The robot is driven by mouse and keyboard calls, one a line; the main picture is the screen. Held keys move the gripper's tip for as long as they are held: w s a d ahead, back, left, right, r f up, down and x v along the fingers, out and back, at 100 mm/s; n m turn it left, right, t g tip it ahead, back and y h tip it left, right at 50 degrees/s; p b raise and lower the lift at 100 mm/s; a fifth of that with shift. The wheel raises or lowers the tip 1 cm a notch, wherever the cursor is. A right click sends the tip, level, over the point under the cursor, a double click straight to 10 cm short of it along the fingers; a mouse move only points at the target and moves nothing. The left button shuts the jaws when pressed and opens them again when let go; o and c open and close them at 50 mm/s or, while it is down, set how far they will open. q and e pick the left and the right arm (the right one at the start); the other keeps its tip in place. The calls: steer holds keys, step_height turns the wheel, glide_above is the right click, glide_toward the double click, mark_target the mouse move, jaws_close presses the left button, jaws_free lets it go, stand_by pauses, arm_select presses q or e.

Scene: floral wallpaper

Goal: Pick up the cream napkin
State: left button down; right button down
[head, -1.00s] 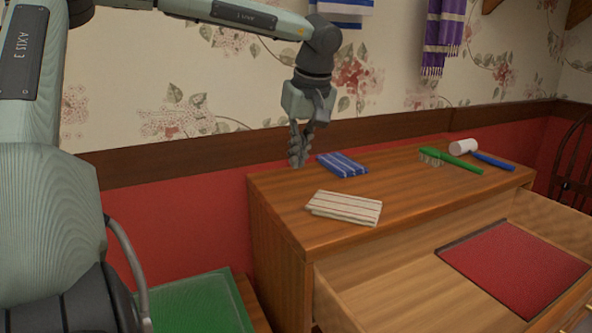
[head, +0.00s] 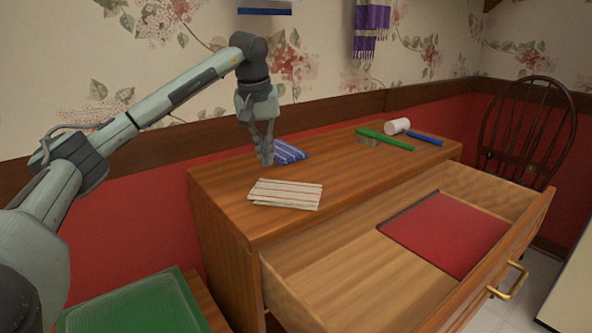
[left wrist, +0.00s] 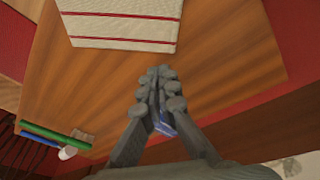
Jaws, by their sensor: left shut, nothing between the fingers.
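The cream napkin (head: 285,194) with thin stripes lies folded flat on the wooden dresser top near its front left edge. In the left wrist view the napkin (left wrist: 122,24) lies at the top, beyond the fingertips, with red stripes. My left gripper (head: 266,160) points down just behind the napkin, apart from it. In the left wrist view its fingers (left wrist: 160,80) are together with nothing between them. A blue striped cloth (head: 290,152) lies behind the gripper, partly hidden by it. My right gripper does not show.
A green brush (head: 388,140) and a white-headed mallet with a blue handle (head: 425,139) lie at the back right of the dresser. The drawer (head: 330,275) stands open with a red item (head: 447,234) inside. A green object (head: 135,308) is at the lower left.

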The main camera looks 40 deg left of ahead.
mark_target(289, 195)
arm_select(q)
steer(key=w+d+r+m+y, duration=0.1)
steer(key=w+d+r+m, duration=0.1)
steer(key=w+d+r, duration=0.25)
steer(key=shift+t, duration=0.3)
steer(key=x, duration=0.8)
steer(key=shift+w+d+f, duration=0.1)
steer(key=shift+d+f, duration=0.2)
steer(key=shift+d, duration=0.05)
steer(key=shift+s+d+f, duration=0.15)
steer(key=shift+s+f, duration=0.05)
steer(key=shift+s, duration=0.1)
steer(key=shift+s+d+r, duration=0.1)
steer(key=shift+s+d, duration=0.2)
steer(key=shift+s, duration=0.2)
steer(key=shift+s+d, duration=0.3)
steer(key=shift+s, duration=0.25)
steer(key=shift+s+d, duration=0.2)
steer(key=shift+s, duration=0.1)
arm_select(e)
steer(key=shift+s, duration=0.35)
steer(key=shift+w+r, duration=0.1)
